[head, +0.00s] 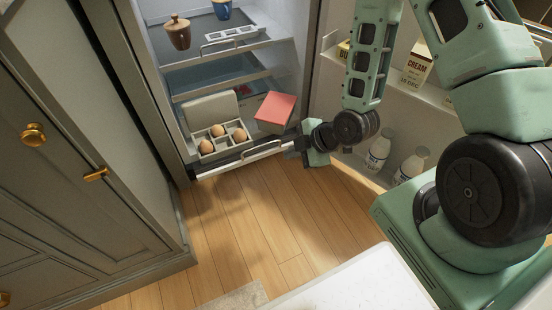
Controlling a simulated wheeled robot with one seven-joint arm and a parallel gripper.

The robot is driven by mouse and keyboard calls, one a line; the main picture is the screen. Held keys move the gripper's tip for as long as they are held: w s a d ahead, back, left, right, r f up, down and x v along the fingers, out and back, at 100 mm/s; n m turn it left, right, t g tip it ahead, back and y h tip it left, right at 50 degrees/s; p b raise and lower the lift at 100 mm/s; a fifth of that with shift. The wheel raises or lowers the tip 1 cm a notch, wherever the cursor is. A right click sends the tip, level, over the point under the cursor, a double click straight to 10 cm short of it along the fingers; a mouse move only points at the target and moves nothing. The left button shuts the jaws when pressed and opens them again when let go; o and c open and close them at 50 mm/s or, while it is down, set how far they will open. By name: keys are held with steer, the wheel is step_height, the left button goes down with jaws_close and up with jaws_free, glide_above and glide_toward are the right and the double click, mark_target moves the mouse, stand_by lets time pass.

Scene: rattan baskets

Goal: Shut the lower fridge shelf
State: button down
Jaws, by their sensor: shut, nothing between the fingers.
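The fridge (307,60) stands open at the top of the head view. Its lower shelf (205,172) has a pale front bar (250,155) and sticks out toward me, over the floor's edge. The shelf carries an open egg carton (206,146) with a few brown eggs and a red box (275,112) that sits tilted beside it. My gripper (291,148) is shut and empty at the right end of the front bar. It is close to the bar or against it; I cannot tell which.
An upper shelf (216,52) holds a brown jar (177,32), a blue cup (222,9) and a white rack. The open door on the right holds cartons and milk bottles (379,152). A cabinet (90,130) flanks the left. The wooden floor (240,225) in front is clear.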

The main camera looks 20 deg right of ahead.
steer(key=w+a+f+b, duration=0.4)
steer(key=w+f+b, duration=0.2)
steer(key=w, duration=0.3)
steer(key=shift+f+b, duration=0.25)
steer(key=shift+b, duration=0.65)
